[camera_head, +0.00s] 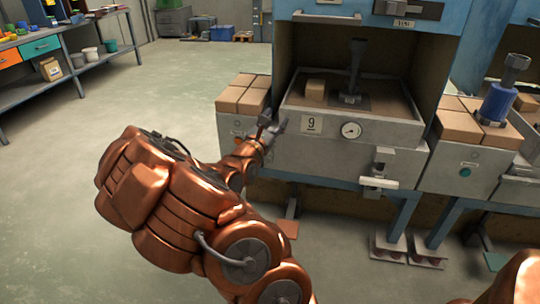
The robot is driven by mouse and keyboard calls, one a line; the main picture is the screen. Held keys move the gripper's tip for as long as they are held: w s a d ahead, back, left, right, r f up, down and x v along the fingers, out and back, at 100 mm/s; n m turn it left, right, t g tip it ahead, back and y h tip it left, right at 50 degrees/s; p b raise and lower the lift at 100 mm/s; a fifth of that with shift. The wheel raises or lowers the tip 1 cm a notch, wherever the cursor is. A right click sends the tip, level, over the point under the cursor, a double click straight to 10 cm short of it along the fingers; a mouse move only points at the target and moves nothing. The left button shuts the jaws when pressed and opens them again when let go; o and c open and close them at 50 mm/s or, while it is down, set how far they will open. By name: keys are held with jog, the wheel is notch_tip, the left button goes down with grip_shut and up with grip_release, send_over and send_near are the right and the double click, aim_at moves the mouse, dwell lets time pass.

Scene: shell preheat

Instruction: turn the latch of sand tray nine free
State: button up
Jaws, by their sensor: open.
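Sand tray nine (330,148) is a grey metal tray with a "9" label and a round gauge on its front, set in a blue-framed cabinet. Its latch (380,172) is a pale metal handle at the right of the tray front. A post-like metal part (355,68) and a small tan block (315,90) stand in the tray. My gripper (273,125) is open and empty at the left end of the tray front, well left of the latch. I cannot tell whether it touches the tray.
Brick-topped grey units flank the tray at left (240,122) and right (470,165); the right one carries a blue cylinder (497,100). A cluttered workbench (75,70) stands far left. The floor (60,200) between is clear.

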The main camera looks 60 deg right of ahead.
jog(key=w+d+f+n+t+y+b, duration=0.1)
jog(key=w+f+n+t+b, duration=0.15)
jog(key=f, duration=0.45)
jog(key=w+f+n+t+y+b, duration=0.1)
jog(key=w+f+n+y, duration=0.15)
jog(key=f, duration=0.55)
jog(key=b+x, duration=0.2)
jog(key=x, duration=0.6)
jog(key=shift+s+r+n+h, duration=0.15)
jog(key=shift+r+n+h, duration=0.15)
jog(key=shift+r+h, duration=0.1)
grip_shut()
